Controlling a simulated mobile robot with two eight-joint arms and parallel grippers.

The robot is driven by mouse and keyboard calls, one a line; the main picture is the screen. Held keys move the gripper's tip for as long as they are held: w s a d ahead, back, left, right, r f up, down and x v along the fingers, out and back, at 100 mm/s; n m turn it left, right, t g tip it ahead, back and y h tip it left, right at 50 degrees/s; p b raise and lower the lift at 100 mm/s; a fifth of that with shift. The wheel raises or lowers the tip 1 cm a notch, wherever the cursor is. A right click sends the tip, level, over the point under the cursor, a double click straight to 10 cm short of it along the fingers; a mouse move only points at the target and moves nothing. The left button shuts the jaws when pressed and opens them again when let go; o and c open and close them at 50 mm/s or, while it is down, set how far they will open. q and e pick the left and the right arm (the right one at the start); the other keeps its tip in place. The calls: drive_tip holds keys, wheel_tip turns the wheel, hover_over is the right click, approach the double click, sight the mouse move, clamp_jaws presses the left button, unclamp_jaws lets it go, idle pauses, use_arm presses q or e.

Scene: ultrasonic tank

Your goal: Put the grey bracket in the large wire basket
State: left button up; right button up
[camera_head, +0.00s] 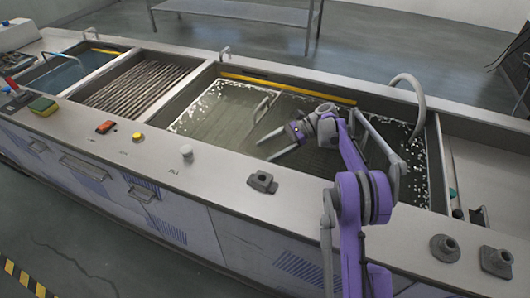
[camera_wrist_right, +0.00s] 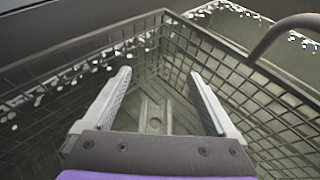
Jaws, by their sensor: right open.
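The large wire basket (camera_wrist_right: 252,92) fills most of the right wrist view, with dark mesh walls around my right gripper. The grey bracket (camera_wrist_right: 154,114), a small flat piece with holes, lies low inside the basket, seen between the fingers. My right gripper (camera_wrist_right: 157,80) is open, with nothing between its fingertips, and points down into the basket above the bracket. In the head view the right gripper (camera_head: 264,149) is over the large tank bay, fingers spread. The bracket cannot be made out there. My left gripper is not in view.
The tank's front ledge (camera_head: 215,165) carries a grey block-like fitting (camera_head: 262,182), two more grey fittings at the right (camera_head: 445,248), a white knob (camera_head: 186,152) and a green-yellow sponge (camera_head: 43,105). A curved pipe (camera_head: 418,95) rises at the bay's right end.

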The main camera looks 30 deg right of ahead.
drive_tip(key=v, duration=0.6)
drive_tip(key=shift+f, duration=0.15)
